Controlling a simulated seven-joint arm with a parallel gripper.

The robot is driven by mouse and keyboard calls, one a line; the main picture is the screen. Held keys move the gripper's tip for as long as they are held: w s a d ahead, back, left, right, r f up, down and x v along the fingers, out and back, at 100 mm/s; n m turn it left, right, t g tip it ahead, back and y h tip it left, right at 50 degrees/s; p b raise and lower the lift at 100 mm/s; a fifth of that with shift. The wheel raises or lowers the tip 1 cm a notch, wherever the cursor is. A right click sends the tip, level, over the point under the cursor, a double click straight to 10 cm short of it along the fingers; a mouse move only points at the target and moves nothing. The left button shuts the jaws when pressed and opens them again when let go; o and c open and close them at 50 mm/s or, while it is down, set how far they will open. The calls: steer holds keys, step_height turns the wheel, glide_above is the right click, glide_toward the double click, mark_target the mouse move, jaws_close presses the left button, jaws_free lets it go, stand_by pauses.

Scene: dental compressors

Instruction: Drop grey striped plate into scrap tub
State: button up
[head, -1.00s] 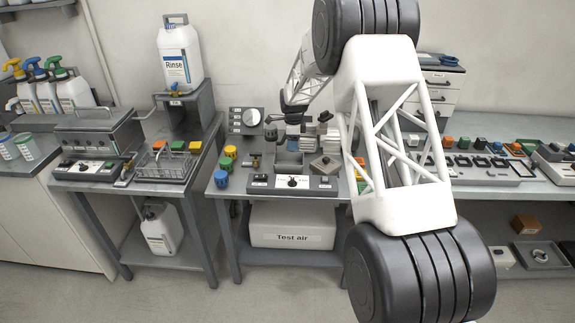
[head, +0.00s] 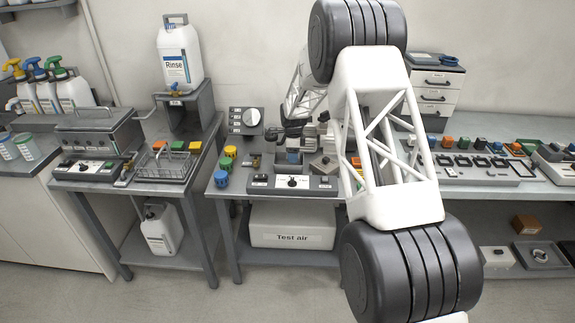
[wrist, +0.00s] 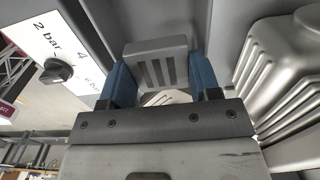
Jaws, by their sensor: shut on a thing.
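In the wrist view, my gripper (wrist: 157,85) is shut on the grey striped plate (wrist: 157,68). The plate is a pale grey slab with dark slanted slots, between two blue fingertips. A second light slotted surface (wrist: 165,98) shows just beneath it, partly hidden by the gripper. In the head view, my gripper (head: 293,150) is low over the grey open box (head: 289,171) on the middle bench; the plate is too small to tell there. I cannot pick out the scrap tub for certain; a grey tray (head: 540,256) with a round part lies on the lower right shelf.
A control box with a dial (head: 291,182) lies in front of the open box. A ribbed metal part (wrist: 285,65) is close on the right in the wrist view. Green, yellow and blue knobs (head: 226,165) stand left. My arm hides part of the right bench.

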steer(key=o, duration=1.1)
steer(key=shift+r, duration=3.9)
steer(key=shift+r, duration=0.1)
